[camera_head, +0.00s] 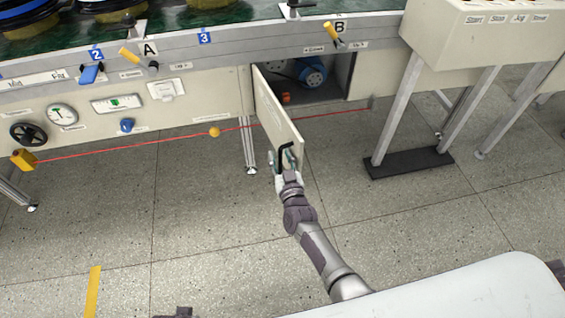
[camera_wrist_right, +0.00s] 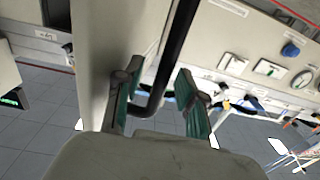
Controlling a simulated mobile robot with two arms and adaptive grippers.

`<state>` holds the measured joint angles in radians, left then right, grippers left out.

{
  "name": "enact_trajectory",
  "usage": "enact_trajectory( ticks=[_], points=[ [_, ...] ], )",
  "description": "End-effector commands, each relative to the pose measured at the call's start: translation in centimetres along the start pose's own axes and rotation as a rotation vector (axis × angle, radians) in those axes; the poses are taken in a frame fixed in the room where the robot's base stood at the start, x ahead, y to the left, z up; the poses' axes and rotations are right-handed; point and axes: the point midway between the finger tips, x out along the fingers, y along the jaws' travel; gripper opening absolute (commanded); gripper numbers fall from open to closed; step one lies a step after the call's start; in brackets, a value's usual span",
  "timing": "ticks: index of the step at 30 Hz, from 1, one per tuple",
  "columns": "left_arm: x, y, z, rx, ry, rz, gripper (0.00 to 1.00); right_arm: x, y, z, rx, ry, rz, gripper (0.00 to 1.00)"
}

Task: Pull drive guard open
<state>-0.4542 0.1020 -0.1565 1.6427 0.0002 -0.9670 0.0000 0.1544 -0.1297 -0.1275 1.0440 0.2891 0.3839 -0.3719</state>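The drive guard (camera_head: 278,115) is a cream panel standing swung out from the front of the bench, with the opening behind it exposed. Its black handle (camera_head: 282,158) is on the outer end of the panel and also shows in the right wrist view (camera_wrist_right: 176,50). My right gripper (camera_head: 284,160) is at the handle. In the wrist view its two green-padded fingers (camera_wrist_right: 160,68) stand apart on either side of the black bar, with a visible gap. My left gripper is not in view.
A blue motor (camera_head: 311,72) sits inside the opening. A red cord (camera_head: 110,143) with an orange ball (camera_head: 214,132) runs along the bench front. The control box (camera_head: 470,45) stands at right on legs above a black foot plate (camera_head: 408,163). The floor around the guard is clear.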

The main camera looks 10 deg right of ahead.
Motion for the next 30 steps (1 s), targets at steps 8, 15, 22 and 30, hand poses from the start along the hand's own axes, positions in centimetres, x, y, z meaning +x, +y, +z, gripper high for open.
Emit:
enact_trajectory(
  ticks=[8, 15, 22, 30],
  points=[
    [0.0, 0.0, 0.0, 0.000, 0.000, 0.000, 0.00, -4.7, 0.0, 0.2, 0.001, -0.004, 0.000, 0.39],
    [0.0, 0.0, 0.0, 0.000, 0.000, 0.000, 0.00, -9.4, 0.0, 0.1, 0.000, -0.001, -0.001, 0.39],
    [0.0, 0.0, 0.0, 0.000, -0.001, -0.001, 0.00, -11.6, 0.0, 0.0, 0.000, 0.000, -0.001, 0.39],
    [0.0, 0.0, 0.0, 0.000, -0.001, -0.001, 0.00, -11.7, 0.0, -0.1, -0.001, 0.001, -0.001, 0.39]
  ],
)
